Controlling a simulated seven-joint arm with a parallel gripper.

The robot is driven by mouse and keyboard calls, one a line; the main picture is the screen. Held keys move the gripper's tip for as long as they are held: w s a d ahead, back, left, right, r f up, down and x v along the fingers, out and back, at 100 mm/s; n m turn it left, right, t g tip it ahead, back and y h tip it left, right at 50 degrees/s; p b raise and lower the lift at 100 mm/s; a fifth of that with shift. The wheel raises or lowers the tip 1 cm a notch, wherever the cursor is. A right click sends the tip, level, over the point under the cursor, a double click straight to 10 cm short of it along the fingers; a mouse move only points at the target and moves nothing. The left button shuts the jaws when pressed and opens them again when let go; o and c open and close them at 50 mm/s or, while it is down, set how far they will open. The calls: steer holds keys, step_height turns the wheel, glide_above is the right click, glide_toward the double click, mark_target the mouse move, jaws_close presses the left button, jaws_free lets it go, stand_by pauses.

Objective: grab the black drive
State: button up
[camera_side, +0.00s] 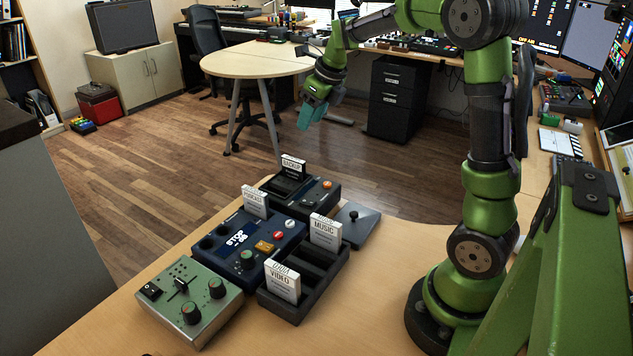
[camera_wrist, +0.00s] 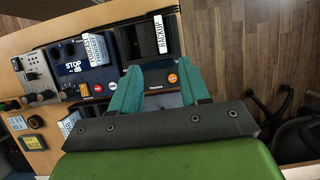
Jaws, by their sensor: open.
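A black drive with a white BACKUP label (camera_side: 293,166) stands upright in a black dock (camera_side: 322,199) with an orange button, at the far end of the desk. In the wrist view its BACKUP label (camera_wrist: 159,34) and dark body show beyond my fingertips, near the dock's right side. My gripper (camera_side: 312,114) has teal fingers and is above and behind the dock in the side view. In the wrist view my gripper (camera_wrist: 160,72) is open, with nothing between the fingers. The dock's front shows between and beyond them. The drive's lower end is hidden in the dock.
A blue device (camera_side: 234,243) holds a PODCAST drive (camera_side: 254,202). A black rack (camera_side: 322,273) holds MUSIC (camera_side: 326,231) and VIDEO (camera_side: 283,281) drives. A green knob box (camera_side: 188,301) stands at front left. A small dark plate with a knob (camera_side: 357,222) lies right of the dock.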

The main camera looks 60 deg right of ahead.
mark_target(295, 159)
steer(key=x, duration=1.6)
steer(key=shift+s+d+f, duration=0.1)
steer(key=shift+s, duration=0.05)
steer(key=shift+c, duration=0.3)
jaws_close()
